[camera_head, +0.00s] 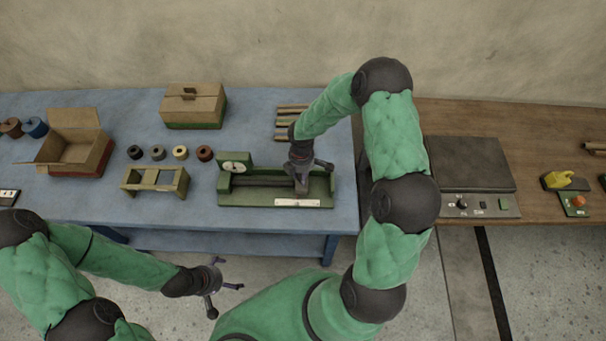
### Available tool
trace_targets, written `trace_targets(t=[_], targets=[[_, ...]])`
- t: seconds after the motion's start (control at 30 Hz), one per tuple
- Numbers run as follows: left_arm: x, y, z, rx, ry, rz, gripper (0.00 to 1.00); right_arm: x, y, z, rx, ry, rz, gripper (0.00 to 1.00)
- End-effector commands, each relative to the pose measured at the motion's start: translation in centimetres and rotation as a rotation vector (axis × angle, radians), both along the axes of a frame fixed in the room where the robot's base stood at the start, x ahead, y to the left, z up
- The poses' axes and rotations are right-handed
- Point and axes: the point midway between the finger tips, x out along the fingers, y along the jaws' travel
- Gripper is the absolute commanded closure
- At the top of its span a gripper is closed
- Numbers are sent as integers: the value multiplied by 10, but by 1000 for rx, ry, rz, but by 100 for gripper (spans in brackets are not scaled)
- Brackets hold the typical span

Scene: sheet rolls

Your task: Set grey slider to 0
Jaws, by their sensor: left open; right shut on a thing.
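The green slider fixture (232,197) stands on the blue table, with dark rails (262,181) running left to right between its end blocks. A white scale strip (297,203) is on its front at the right, and a pale dial plate (236,166) is at its back left. My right gripper (302,187) reaches down over the right part of the rails and is shut on the grey slider, which it largely hides. The scale figures are too small to read. My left gripper (214,288) is open and empty, over the floor in front of the table.
On the blue table (325,222) are an open cardboard box (72,150), a closed box (193,106), several small rolls (180,153) and a wooden frame (155,180). A wooden table (550,208) at the right holds a dark flat-topped device (470,165).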

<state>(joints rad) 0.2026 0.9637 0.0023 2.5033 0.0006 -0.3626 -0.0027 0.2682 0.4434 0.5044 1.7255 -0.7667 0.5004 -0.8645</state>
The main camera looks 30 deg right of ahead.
Motion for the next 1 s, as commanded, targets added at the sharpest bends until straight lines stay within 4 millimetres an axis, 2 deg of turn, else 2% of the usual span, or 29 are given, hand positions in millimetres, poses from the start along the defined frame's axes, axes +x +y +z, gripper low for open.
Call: trace_targets(t=[0.3, 0.43, 0.7, 0.73, 0.8, 1.0], targets=[[0, 0, -10, 0, 0, 0, 0, 35, 54, 0, 2, -9, 3, 100], [0, 0, -11, 0, 0, 0, 0, 39, 61, 0, 2, -8, 1, 100], [0, 0, -11, 0, 0, 0, 0, 40, 62, 1, 3, -9, 0, 100], [0, 0, -11, 0, 0, 0, 0, 40, 62, 1, 3, -9, 0, 63], [0, 0, -11, 0, 0, 0, 0, 40, 62, 1, 3, -9, 0, 44], [0, 0, -11, 0, 0, 0, 0, 39, 61, 1, 2, -6, 0, 44]])
